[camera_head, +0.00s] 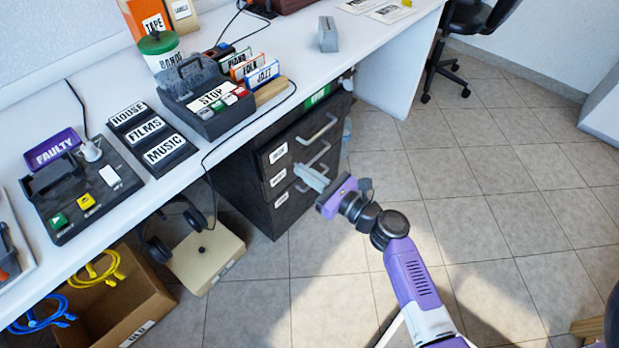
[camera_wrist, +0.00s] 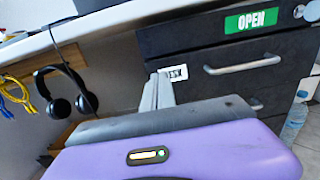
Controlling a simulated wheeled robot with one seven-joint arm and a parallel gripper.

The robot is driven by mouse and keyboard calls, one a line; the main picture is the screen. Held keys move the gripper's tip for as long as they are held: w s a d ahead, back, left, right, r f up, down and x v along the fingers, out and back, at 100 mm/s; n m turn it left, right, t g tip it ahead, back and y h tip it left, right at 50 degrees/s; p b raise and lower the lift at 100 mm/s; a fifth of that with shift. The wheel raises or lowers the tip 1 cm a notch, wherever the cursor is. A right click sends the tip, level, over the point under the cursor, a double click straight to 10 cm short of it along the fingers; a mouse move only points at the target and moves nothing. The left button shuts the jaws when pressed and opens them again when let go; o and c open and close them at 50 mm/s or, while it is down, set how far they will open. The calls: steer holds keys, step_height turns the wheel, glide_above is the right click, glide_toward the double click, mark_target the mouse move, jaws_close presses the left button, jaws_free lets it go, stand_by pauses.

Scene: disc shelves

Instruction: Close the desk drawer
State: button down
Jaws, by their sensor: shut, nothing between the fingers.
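The dark desk drawer unit (camera_head: 262,205) stands under the white desk, with silver bar handles and white labels on its fronts. A green OPEN label (camera_wrist: 251,20) shows near its top in the wrist view. A silver handle (camera_wrist: 242,66) shows below that label, right of my fingers. I cannot clearly tell how far any drawer stands out. My gripper (camera_head: 312,177) is shut and empty, in front of the drawer fronts and overlapping the lower ones in the head view. In the wrist view my fingers (camera_wrist: 157,92) partly cover a white label (camera_wrist: 174,73). Contact is unclear.
Headphones (camera_head: 176,228) hang left of the unit, above a beige box (camera_head: 206,258). The tiled floor (camera_head: 480,205) to the right is clear, with an office chair (camera_head: 450,60) beyond.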

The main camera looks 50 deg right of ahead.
mark_target(271, 149)
steer(key=w+b, duration=0.1)
steer(key=w, duration=0.7)
steer(key=shift+w, duration=0.5)
steer(key=shift+w+a+b, duration=0.1)
steer(key=shift+w+b, duration=0.2)
steer(key=shift+w, duration=0.9)
steer(key=shift+r, duration=0.15)
